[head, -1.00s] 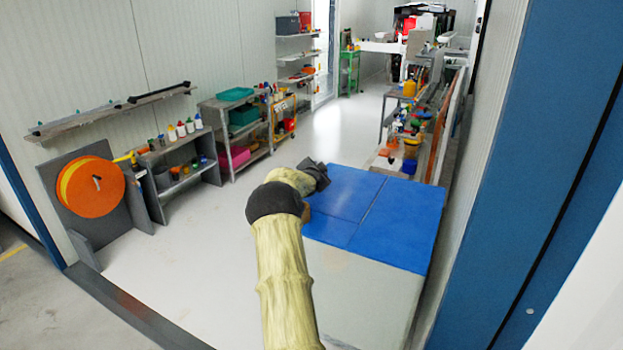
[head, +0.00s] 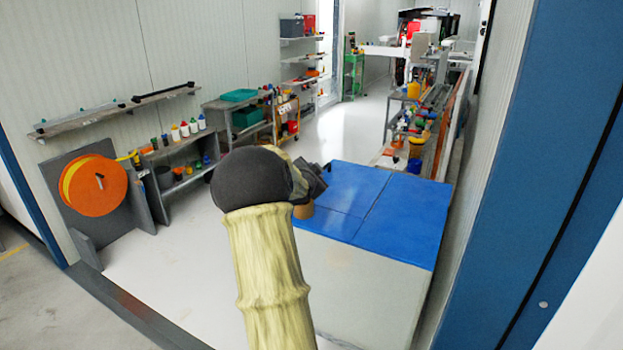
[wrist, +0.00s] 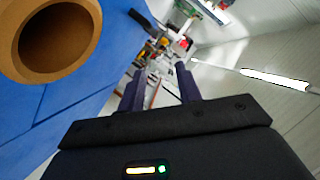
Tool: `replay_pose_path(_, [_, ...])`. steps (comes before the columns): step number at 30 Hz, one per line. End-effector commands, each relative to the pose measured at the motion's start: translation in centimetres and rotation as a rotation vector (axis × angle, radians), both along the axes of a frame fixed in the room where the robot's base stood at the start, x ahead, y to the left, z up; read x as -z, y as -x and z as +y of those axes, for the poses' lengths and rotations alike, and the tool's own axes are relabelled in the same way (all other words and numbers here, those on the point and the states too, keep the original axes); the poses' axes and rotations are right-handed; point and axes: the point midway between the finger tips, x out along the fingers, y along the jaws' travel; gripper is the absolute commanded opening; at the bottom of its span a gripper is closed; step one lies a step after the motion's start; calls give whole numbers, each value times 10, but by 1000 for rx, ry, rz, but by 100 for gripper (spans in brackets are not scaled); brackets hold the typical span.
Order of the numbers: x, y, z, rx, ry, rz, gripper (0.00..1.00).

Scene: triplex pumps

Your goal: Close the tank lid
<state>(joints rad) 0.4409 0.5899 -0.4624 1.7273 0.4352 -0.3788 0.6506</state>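A large pale box-shaped tank (head: 365,275) stands front right of centre in the head view. Its blue top (head: 400,215) looks flat and is split by seams into panels. I cannot tell which part is the lid. A brown round tube (head: 303,209) shows at the top's left edge, below my gripper. In the wrist view the tube (wrist: 88,45) is a thick open ring with a dark inside, beside the blue surface (wrist: 75,100). My gripper (head: 318,176) is at the top's left edge. In the wrist view its two fingers (wrist: 160,82) stand apart with nothing between them.
Shelves with bottles (head: 185,165) and an orange reel (head: 93,187) stand at the left. A cluttered rack (head: 415,115) stands behind the tank. A blue frame (head: 540,150) and wall are close on the right. The floor left of the tank is clear.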

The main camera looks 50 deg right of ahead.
Motion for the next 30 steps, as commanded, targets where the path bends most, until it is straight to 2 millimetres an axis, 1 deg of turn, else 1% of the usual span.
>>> replay_pose_path(1, [-2, 3, 8, -2, 1, -2, 34])
replay_pose_path(3, [-5, 6, 14, -1, 0, -3, 34])
replay_pose_path(7, [-7, 10, 21, -1, 0, -1, 34])
replay_pose_path(30, [-8, 11, 21, 0, 0, 0, 34])
